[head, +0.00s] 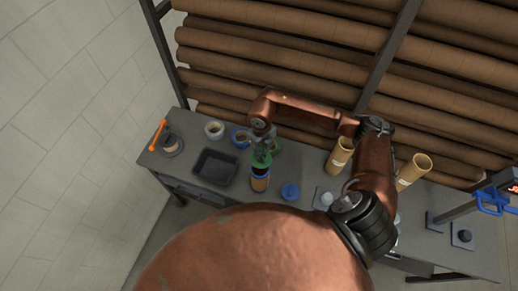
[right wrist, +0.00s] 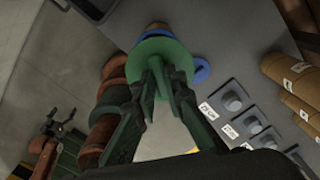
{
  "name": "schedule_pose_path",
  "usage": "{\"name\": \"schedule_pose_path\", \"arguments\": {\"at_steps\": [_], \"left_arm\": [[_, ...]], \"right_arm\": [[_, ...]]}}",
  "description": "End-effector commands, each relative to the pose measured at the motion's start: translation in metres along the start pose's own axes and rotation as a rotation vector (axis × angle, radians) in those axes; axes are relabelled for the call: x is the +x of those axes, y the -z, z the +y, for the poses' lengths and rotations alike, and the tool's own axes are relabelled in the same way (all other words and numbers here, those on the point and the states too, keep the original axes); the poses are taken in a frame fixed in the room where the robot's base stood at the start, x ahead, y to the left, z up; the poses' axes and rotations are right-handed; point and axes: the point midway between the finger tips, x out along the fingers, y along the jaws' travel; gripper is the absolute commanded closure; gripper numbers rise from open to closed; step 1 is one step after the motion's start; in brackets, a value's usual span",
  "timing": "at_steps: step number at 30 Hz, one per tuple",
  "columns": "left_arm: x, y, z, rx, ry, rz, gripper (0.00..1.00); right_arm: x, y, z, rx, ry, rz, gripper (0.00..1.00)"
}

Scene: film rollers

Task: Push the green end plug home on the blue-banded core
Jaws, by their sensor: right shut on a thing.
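The green end plug (head: 261,160) is in my right gripper (head: 262,150), above the blue-banded core (head: 259,184) at the table's front edge. In the right wrist view the plug (right wrist: 160,48) is a wide green disc. My right gripper (right wrist: 163,72) is shut on its middle. Behind the disc, the core's blue band (right wrist: 150,36) and brown side show. In the head view a dark strip lies between green and blue; how deep the plug sits is hidden. A small dark gripper-like part (right wrist: 58,124), probably my left gripper, shows low at left; its jaw state is unclear.
A black tray (head: 213,167) lies left of the core, with round containers (head: 214,130) behind. A blue disc-shaped part (head: 290,191) lies to the right. Tan cores (head: 339,157) stand further right. An orange-handled tool (head: 163,135) is at the left end.

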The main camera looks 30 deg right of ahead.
Motion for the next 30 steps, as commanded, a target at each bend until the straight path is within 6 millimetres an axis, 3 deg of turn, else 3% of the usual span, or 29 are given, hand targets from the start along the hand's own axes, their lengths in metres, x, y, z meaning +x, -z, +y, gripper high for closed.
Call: {"name": "schedule_pose_path", "arguments": {"at_steps": [8,30], "left_arm": [[0.008,-0.007,0.001,-0.001,0.000,-0.008,0.18],[0.048,-0.011,0.002,-0.001,0.000,-0.008,0.18]], "right_arm": [[0.015,-0.003,0.004,-0.009,-0.001,0.001,1.00],[0.079,-0.002,0.002,-0.006,0.000,0.000,1.00]]}}
